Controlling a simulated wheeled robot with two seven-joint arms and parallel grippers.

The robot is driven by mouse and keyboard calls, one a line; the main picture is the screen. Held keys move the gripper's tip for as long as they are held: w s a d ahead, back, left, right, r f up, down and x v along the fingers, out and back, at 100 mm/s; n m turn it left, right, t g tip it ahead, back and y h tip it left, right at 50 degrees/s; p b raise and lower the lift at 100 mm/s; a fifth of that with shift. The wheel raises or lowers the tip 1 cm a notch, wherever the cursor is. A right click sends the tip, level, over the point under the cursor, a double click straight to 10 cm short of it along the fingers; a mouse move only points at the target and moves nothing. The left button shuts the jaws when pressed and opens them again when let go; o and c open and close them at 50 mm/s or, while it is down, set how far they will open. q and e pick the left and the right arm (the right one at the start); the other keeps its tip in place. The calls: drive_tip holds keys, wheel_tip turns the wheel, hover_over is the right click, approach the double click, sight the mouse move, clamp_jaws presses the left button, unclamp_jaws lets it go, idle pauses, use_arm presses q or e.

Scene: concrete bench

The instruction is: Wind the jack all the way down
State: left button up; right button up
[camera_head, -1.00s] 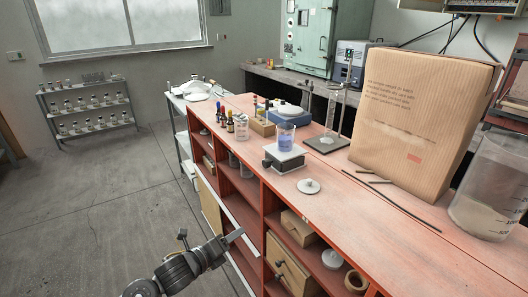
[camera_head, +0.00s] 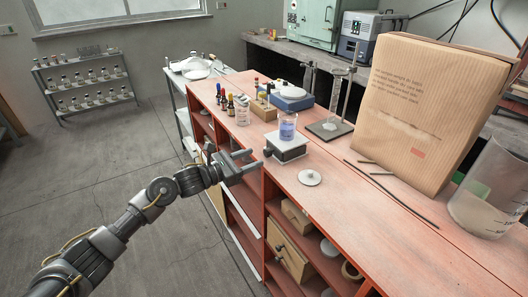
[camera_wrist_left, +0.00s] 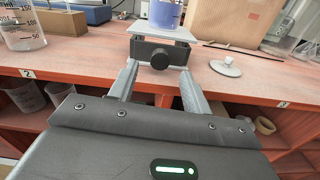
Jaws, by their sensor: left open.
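The jack (camera_head: 288,151) is a small stand with a white top plate and dark body near the bench's front edge. A beaker of blue liquid (camera_head: 287,126) stands on its plate. In the left wrist view the jack's dark body with a round black knob (camera_wrist_left: 160,59) faces me, and the beaker (camera_wrist_left: 165,13) is cut off by the top edge. My left gripper (camera_head: 244,160) is open and empty, in front of the bench edge. Its two fingers point at the jack, with the knob ahead between them, apart from it. My right gripper is not in view.
A white lid with a knob (camera_head: 310,177) lies right of the jack. A glass beaker (camera_head: 242,113), small bottles (camera_head: 229,104) and a blue device (camera_head: 291,98) stand behind. A ring-stand base (camera_head: 330,130), dark rods (camera_head: 392,190) and a large box (camera_head: 415,105) are to the right.

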sight(265, 153)
use_arm(q)
drive_tip(key=x, duration=0.5)
drive_tip(key=shift+w+d+p, duration=0.1)
drive_tip(key=shift+d+p, duration=0.05)
drive_tip(key=shift+p, duration=0.15)
